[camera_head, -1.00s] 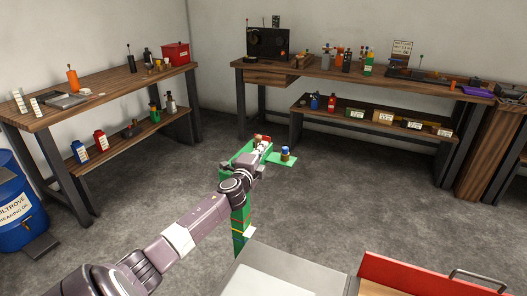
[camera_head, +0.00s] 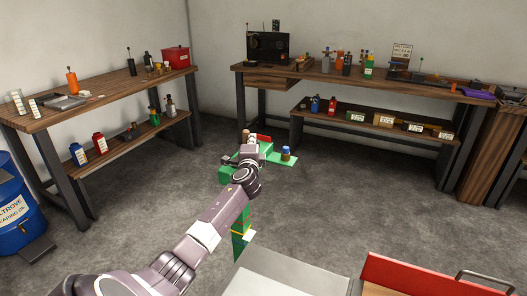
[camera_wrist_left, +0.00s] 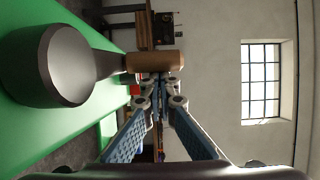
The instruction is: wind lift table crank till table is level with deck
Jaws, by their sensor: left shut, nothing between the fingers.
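The green lift stand (camera_head: 240,242) rises in front of me in the head view, mostly behind my left arm. A small green plate (camera_head: 276,161) at its top carries a blue-capped jar (camera_head: 286,153). The crank shows large in the left wrist view, with a dark round hub (camera_wrist_left: 48,65), a short arm and a brown handle (camera_wrist_left: 155,62). My left gripper (camera_wrist_left: 160,82) is shut and empty, its fingertips close by the handle; I cannot tell if they touch it. The level of table against deck is not clear. My right gripper is out of view.
A wooden bench (camera_head: 100,95) with tools stands at the left, another (camera_head: 350,80) along the back wall. A blue drum (camera_head: 17,215) is at the left edge. A grey surface (camera_head: 285,275) and red panel (camera_head: 430,278) lie at the front right. Floor between is clear.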

